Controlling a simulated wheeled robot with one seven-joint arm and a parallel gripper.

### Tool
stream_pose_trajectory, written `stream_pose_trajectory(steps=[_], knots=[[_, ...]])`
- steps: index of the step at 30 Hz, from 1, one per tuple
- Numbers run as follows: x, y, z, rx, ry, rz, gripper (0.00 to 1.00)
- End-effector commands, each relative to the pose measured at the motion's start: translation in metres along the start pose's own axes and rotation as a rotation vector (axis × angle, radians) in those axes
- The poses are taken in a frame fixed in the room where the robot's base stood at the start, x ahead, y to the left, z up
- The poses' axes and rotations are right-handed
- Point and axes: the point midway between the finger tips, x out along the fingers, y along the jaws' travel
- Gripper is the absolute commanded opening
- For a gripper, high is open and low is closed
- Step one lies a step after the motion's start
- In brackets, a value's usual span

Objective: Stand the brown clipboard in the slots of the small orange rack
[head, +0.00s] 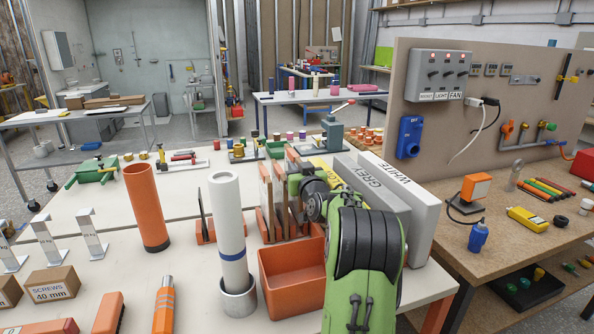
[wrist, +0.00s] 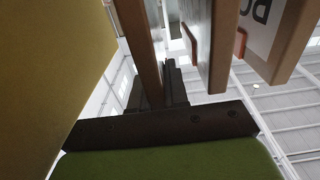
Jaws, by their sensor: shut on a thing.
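My gripper (wrist: 158,88) is shut on a brown board (wrist: 145,45), which looks like the brown clipboard, seen edge-on in the wrist view. In the head view my gripper (head: 304,190) is beside the orange rack (head: 272,228) that holds upright brown boards (head: 266,185). Two more brown boards (wrist: 222,50) stand just right of the held one in the wrist view, one with a white label. The held board's lower edge is hidden, so I cannot tell if it sits in a slot. A smaller orange rack (head: 207,236) stands left, with a thin dark plate in it.
A white tube (head: 228,215) in a metal cup and an orange bin (head: 290,280) stand in front. Grey and white binders (head: 385,190) and a yellow one (head: 330,170) stand close on the right. An orange cylinder (head: 147,205) is farther left.

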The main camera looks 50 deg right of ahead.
Motion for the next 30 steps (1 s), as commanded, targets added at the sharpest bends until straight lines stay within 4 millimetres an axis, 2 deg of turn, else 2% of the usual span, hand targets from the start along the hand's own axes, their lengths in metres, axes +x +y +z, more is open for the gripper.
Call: stream_pose_trajectory(steps=[1,5,14,15,20,27,30], knots=[[0.0,0.0,0.01,0.0,0.001,-0.001,0.0],[0.0,-0.001,0.019,0.0,0.002,-0.001,0.0],[0.0,0.0,0.019,0.0,0.002,0.0,0.0],[0.0,0.0,0.019,0.0,0.002,0.0,0.19],[0.0,0.0,0.019,0.0,0.002,0.0,0.44],[0.0,0.0,0.02,0.0,0.0,0.0,0.44],[0.0,0.0,0.012,-0.001,0.002,0.0,0.44]])
